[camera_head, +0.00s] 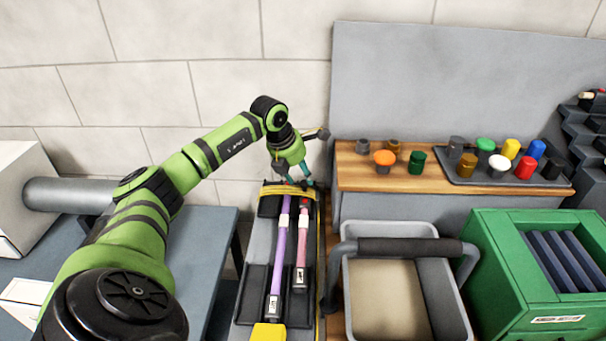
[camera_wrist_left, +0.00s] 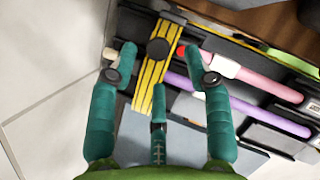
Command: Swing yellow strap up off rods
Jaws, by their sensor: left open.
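The yellow strap (camera_wrist_left: 150,82) has dark stripes and a round black knob (camera_wrist_left: 157,48). In the head view the strap (camera_head: 270,190) lies across the far end of a dark rod case (camera_head: 257,242). A purple rod (camera_head: 280,245) and a pink rod (camera_head: 302,245) lie lengthwise in the case. My left gripper (camera_head: 303,181) is open at the far end of the case. In the left wrist view its teal fingers (camera_wrist_left: 159,52) are spread on either side of the strap and knob. I cannot tell whether they touch it. My right gripper is not in view.
A yellow piece (camera_head: 268,333) sits at the case's near end. Right of the case are a grey handled bin (camera_head: 440,300) and a green box (camera_head: 490,270). Behind them a wooden shelf (camera_head: 350,172) carries several coloured knobs. A wall stands close behind the gripper.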

